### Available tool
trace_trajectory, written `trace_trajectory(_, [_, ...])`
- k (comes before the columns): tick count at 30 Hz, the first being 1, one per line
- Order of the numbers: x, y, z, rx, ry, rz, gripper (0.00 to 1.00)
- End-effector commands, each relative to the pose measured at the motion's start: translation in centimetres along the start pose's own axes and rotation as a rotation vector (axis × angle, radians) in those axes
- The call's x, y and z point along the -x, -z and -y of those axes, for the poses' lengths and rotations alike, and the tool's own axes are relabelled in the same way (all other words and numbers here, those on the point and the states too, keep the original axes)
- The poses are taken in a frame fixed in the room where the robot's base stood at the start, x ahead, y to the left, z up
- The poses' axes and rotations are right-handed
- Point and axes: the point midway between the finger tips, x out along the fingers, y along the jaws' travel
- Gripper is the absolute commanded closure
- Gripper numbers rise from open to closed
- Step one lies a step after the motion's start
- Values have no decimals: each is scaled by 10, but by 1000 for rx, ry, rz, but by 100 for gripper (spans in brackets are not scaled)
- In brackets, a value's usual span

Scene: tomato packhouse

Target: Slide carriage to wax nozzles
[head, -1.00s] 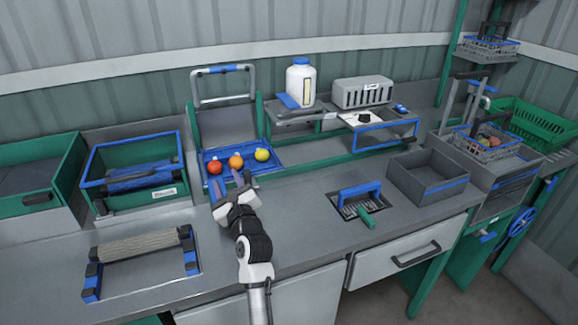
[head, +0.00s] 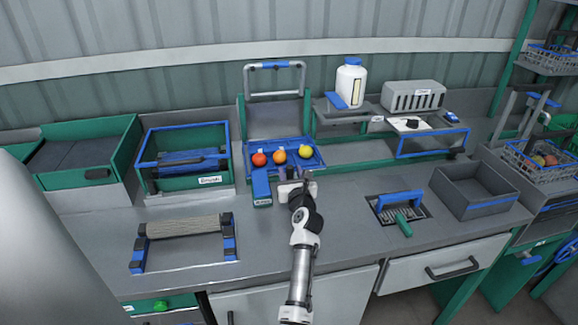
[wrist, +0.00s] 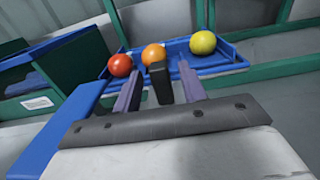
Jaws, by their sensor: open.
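The carriage appears to be the blue tray (head: 316,166) at the foot of the green-sided frame. A red (head: 259,159), an orange (head: 279,156) and a yellow fruit (head: 305,152) sit in a row on it. My gripper (head: 297,178) is just in front of the tray, open. In the wrist view my gripper's fingers (wrist: 159,85) stand either side of a short black post (wrist: 160,84), with gaps; whether it joins the tray is hidden. A blue labelled block (head: 261,187) lies left of my gripper. I cannot pick out wax nozzles with certainty.
A grey slotted box (head: 413,96) and a white bottle (head: 350,84) stand on the raised shelf right. A green bin (head: 185,183) is left, a roller stand (head: 185,243) front left.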

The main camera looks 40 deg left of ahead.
Motion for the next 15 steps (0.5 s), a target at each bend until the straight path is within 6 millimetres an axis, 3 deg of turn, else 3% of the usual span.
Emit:
trace_trajectory(6, [-26,-1,0,0,0,-1,58])
trace_trajectory(15, [-37,0,0,2,0,0,58])
